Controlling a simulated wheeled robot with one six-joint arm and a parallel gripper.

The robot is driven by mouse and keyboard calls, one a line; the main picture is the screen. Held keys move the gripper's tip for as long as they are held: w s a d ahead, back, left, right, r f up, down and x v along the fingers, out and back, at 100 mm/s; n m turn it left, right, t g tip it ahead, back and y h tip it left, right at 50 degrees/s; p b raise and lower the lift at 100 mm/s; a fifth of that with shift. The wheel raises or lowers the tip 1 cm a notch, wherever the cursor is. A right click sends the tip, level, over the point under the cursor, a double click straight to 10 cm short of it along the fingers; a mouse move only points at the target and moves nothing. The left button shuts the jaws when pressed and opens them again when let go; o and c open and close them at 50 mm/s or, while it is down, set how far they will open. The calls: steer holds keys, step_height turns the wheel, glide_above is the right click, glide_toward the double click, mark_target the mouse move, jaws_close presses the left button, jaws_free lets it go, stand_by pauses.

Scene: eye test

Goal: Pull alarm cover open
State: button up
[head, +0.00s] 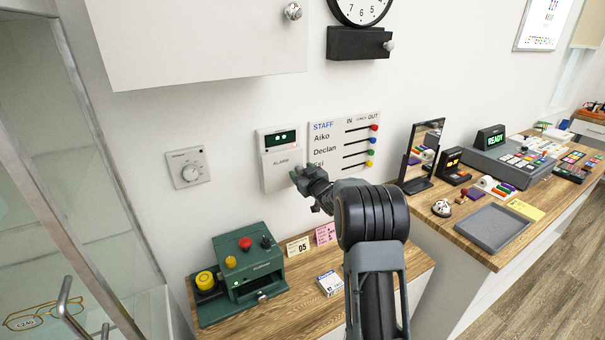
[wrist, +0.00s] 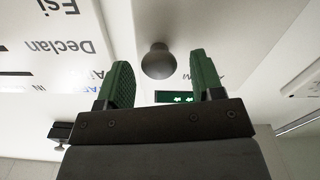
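The alarm box (head: 277,142) is a white unit on the wall with a dark green-lit display at its top. Its white cover (head: 279,171), marked ALARM, hangs below the display and looks closed. My gripper (head: 302,175) is at the cover's right side and hides part of it in the head view. In the wrist view, which is upside down, a dark round knob (wrist: 158,62) stands between the two green fingertips of my gripper (wrist: 162,72). The fingers are open, with a gap on each side of the knob. The display (wrist: 174,97) shows behind the fingers.
The staff board (head: 345,140) with sliders is just right of the alarm box. A thermostat (head: 187,168) is to its left and a wall cabinet (head: 195,45) above. A green button machine (head: 248,272) stands on the wooden counter (head: 300,300) below. A mirror (head: 421,157) stands farther right.

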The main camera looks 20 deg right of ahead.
jaws_close()
stand_by(0.3)
steer(key=shift+f, duration=0.1)
